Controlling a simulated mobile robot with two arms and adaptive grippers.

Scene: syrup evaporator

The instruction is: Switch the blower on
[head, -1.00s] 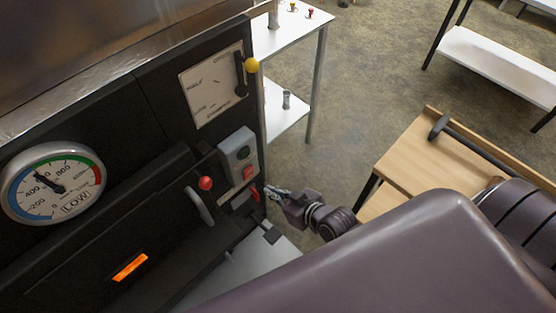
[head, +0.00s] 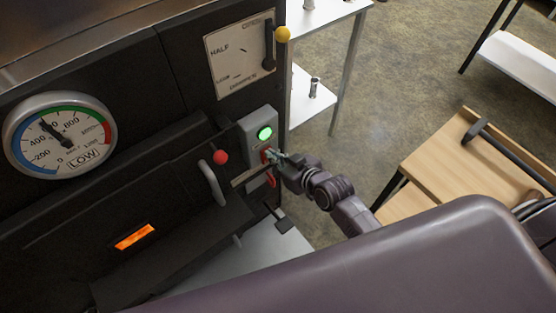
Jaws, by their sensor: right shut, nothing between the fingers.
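The blower switch box (head: 258,122) is a grey box on the right side of the black evaporator front. Its upper round button (head: 265,134) glows green. My left gripper is not in view.
A red-knobbed door handle (head: 220,157) and an orange-glowing slot (head: 135,237) are on the front. A yellow-knobbed damper lever (head: 282,34) is above. A wooden-topped table (head: 440,165) stands right.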

